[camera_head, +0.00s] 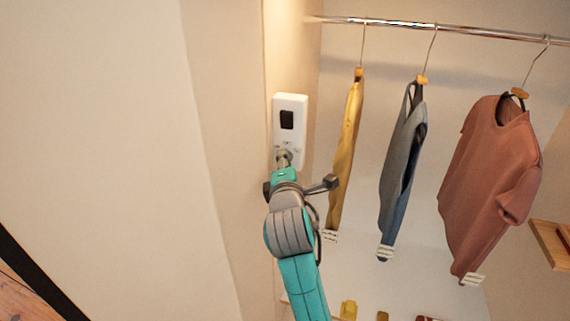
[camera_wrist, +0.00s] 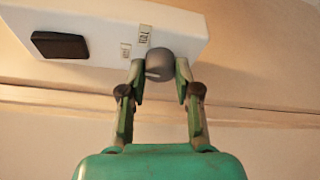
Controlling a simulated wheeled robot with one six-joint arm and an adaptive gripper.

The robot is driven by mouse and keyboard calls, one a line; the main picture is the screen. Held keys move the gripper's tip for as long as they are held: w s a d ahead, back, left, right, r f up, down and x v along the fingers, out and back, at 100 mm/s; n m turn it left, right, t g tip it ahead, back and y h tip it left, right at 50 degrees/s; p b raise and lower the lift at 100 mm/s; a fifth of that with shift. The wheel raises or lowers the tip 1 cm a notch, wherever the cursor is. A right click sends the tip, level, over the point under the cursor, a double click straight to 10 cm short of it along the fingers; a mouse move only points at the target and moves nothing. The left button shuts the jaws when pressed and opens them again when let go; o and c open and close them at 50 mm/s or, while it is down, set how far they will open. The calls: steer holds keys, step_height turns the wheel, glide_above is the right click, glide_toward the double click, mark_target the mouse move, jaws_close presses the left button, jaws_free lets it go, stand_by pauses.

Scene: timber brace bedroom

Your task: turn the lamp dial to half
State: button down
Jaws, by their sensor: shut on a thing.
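The lamp dial is a grey round knob (camera_wrist: 160,63) on a white wall panel (camera_wrist: 105,28). In the wrist view my gripper (camera_wrist: 160,72) has a finger on each side of the knob and is shut on it. Small labels sit on the panel beside the knob; their print is too small to read. In the head view the white panel (camera_head: 290,102) is mounted upright on the wall edge, with a dark switch (camera_head: 287,120) on its upper part. My gripper (camera_head: 284,160) reaches the panel's lower end there and mostly hides the knob. The dial's exact setting cannot be told.
A metal rail (camera_head: 440,29) runs right of the panel. A yellow garment (camera_head: 346,150), a blue-grey garment (camera_head: 402,150) and a rust-red shirt (camera_head: 492,180) hang from it, the yellow one close to my wrist. A wooden shelf (camera_head: 549,243) is at far right. Plain wall lies left.

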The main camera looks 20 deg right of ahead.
steer(key=shift+n, duration=0.5)
steer(key=c, duration=0.8)
jaws_free()
steer(key=v, duration=1.2)
steer(key=shift+r, duration=0.25)
steer(key=shift+f, duration=0.1)
